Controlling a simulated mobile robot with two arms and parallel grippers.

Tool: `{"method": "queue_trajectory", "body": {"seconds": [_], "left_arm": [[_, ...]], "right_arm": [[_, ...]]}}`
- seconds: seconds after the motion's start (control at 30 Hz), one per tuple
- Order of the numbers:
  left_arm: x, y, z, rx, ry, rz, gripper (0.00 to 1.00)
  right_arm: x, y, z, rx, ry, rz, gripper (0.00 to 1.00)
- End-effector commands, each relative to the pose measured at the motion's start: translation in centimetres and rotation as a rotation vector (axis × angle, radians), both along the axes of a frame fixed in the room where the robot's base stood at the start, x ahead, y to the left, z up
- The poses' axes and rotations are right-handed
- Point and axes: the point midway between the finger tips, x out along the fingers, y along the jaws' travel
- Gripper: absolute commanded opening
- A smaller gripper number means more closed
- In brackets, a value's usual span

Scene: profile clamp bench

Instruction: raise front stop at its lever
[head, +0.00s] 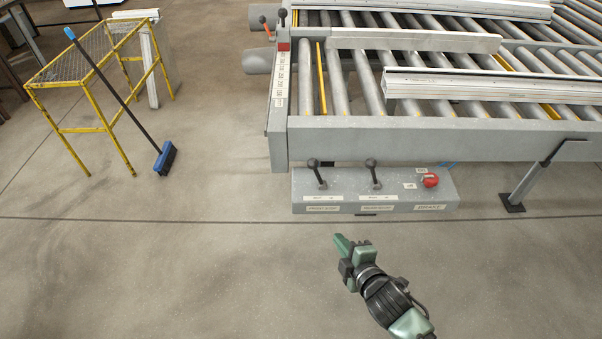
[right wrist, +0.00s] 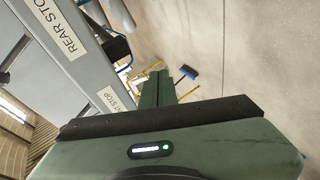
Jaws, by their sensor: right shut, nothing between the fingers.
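The grey control box (head: 450,190) sits below the near rail of the roller bench in the head view. Its left lever (head: 317,172) has a black knob and stands above a label that reads FRONT STOP (head: 322,209). A second black-knobbed lever (head: 373,172) stands to its right, above the rear stop label. In the right wrist view the REAR STOP label (right wrist: 68,37) is clear, and the front stop label (right wrist: 117,102) is partly hidden. My right gripper (head: 339,240) is shut and empty, in front of the box and apart from both levers. My left gripper is not in view.
A red knob (head: 430,180) sits at the box's right end, above the BRAKE label. The roller bench (head: 430,130) carries pale profiles (head: 490,88). A yellow stand (head: 97,129) and a blue broom (head: 165,158) are at left. Floor around the gripper is clear.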

Motion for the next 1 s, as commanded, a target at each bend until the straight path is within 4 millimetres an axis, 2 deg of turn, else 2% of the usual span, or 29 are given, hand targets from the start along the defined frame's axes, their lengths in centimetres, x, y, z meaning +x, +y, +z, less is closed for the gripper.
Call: {"method": "queue_trajectory", "body": {"seconds": [0.03,0.1,0.2,0.3,0.4,0.5,0.8,1.0], "left_arm": [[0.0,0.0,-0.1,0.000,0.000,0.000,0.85],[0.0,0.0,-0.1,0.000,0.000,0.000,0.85],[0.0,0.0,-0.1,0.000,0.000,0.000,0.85],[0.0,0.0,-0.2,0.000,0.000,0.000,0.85],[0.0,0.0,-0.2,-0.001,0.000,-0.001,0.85],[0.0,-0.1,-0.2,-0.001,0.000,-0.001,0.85],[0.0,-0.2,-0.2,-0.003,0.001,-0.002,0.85],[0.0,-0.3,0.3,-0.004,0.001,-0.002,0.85]], "right_arm": [[0.4,1.1,3.0,-0.029,-0.070,0.045,0.00],[0.5,2.5,6.8,-0.070,-0.158,0.099,0.00],[0.4,4.3,11.4,-0.135,-0.285,0.177,0.00],[0.0,5.7,14.7,-0.196,-0.394,0.243,0.00],[-0.4,6.7,16.5,-0.234,-0.461,0.281,0.00],[-0.5,6.9,17.1,-0.248,-0.484,0.295,0.00],[-0.5,7.0,17.1,-0.246,-0.484,0.294,0.00],[1.1,7.8,17.1,-0.246,-0.484,0.293,0.00]]}}
